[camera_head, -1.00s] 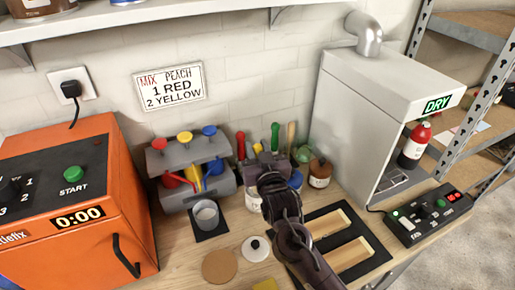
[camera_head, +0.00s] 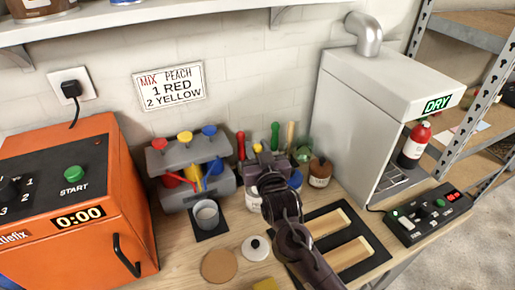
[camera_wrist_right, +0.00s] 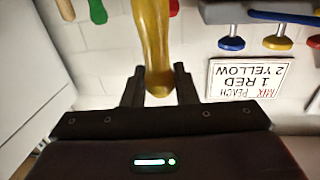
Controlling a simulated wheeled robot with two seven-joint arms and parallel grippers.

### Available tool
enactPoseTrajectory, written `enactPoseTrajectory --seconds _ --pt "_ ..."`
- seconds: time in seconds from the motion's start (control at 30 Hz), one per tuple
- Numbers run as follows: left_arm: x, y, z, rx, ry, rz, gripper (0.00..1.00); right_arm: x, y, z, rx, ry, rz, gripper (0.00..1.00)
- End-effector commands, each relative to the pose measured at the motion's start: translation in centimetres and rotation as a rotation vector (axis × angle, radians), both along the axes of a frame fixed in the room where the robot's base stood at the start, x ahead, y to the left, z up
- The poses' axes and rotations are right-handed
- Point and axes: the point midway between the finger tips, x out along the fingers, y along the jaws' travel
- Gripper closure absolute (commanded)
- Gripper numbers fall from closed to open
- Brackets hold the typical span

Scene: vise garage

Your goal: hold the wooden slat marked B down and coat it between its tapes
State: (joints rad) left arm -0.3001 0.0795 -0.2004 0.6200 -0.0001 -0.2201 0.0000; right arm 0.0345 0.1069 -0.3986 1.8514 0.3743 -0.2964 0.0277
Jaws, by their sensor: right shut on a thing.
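Two pale wooden slats lie on a black mat (camera_head: 312,252): a far slat (camera_head: 327,222) and a near slat (camera_head: 348,254). No letter B is readable on either, and I cannot make out tapes. My right gripper (camera_head: 270,168) is over the row of jars behind the mat. In the right wrist view its fingers (camera_wrist_right: 157,86) are shut on a yellow handle (camera_wrist_right: 151,40), whose rounded end lies between them. The yellow handle's tip (camera_head: 257,147) shows just above the gripper in the head view. What is at its other end is hidden. My left gripper is not in view.
A red handle (camera_head: 240,143) and a green handle (camera_head: 275,136) stand close to the gripper. A grey cup (camera_head: 206,214), a round white lid (camera_head: 255,247) and a cork disc (camera_head: 219,265) are left of the mat. The drying hood (camera_head: 352,125) stands behind right.

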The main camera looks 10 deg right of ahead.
Motion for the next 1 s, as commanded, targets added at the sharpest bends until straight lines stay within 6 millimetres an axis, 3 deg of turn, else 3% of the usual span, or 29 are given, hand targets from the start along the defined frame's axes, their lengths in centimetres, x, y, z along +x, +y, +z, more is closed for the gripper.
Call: enactPoseTrajectory --seconds 0.7,1.0 --pt "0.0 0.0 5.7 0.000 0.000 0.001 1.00 0.0 0.0 6.4 0.001 -0.004 -0.001 0.97" --pt "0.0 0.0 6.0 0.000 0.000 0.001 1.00 0.0 0.0 6.7 0.001 -0.004 0.000 0.97"
